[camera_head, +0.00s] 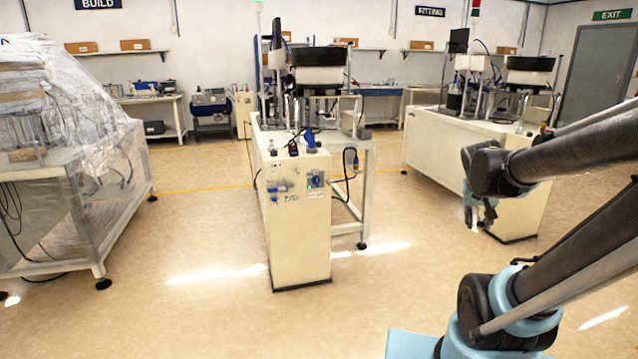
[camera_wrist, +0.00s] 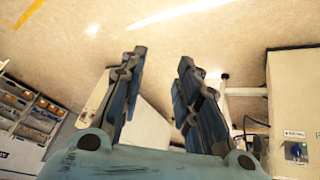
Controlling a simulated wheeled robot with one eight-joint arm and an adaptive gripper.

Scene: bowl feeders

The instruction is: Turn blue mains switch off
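The blue mains switch (camera_head: 315,180) is on the upper front of the cream cabinet (camera_head: 298,235) in the middle of the head view. It is too small there to read its position. A blue knob on a grey plate (camera_wrist: 297,151) shows at the right edge of the wrist view, on a pale panel; I cannot tell its setting. My gripper (camera_head: 481,212) hangs over the floor to the right of the cabinet, well apart from the switch. In the wrist view my gripper (camera_wrist: 160,68) has its two fingers spread, with nothing between them.
Blue fittings (camera_head: 277,188) sit left of the switch on the same cabinet face. A second feeder bench (camera_head: 440,145) stands at the right, behind my gripper. A plastic-covered machine (camera_head: 70,170) stands at the left. The floor (camera_head: 200,310) before the middle cabinet is clear.

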